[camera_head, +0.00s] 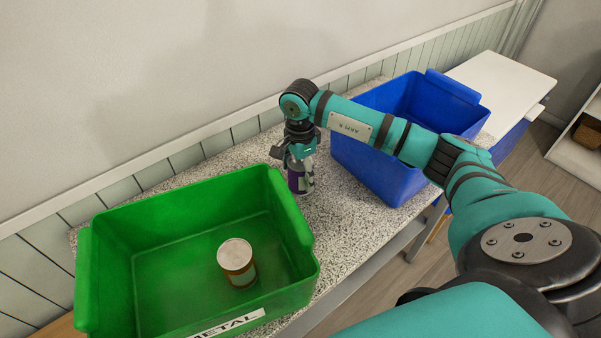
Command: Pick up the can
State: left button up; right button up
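A purple can (296,184) stands upright on the speckled counter between the two bins. My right gripper (300,168) reaches down over it from above, with its fingers around the can's upper part. The fingers hide the can's top, and I cannot tell whether they press on it. A second can, orange-brown with a pale lid (236,260), stands inside the green bin (190,205). My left gripper is not in view.
The green bin, labelled METAL, stands at the left front of the speckled counter (345,235). A blue bin (375,165) stands to the right, close to my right arm. A wall runs behind the counter. A white-topped cabinet (500,80) and a shelf with a basket (588,130) are further right.

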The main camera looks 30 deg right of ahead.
jog(key=c, duration=0.8)
jog(key=shift+r, duration=0.1)
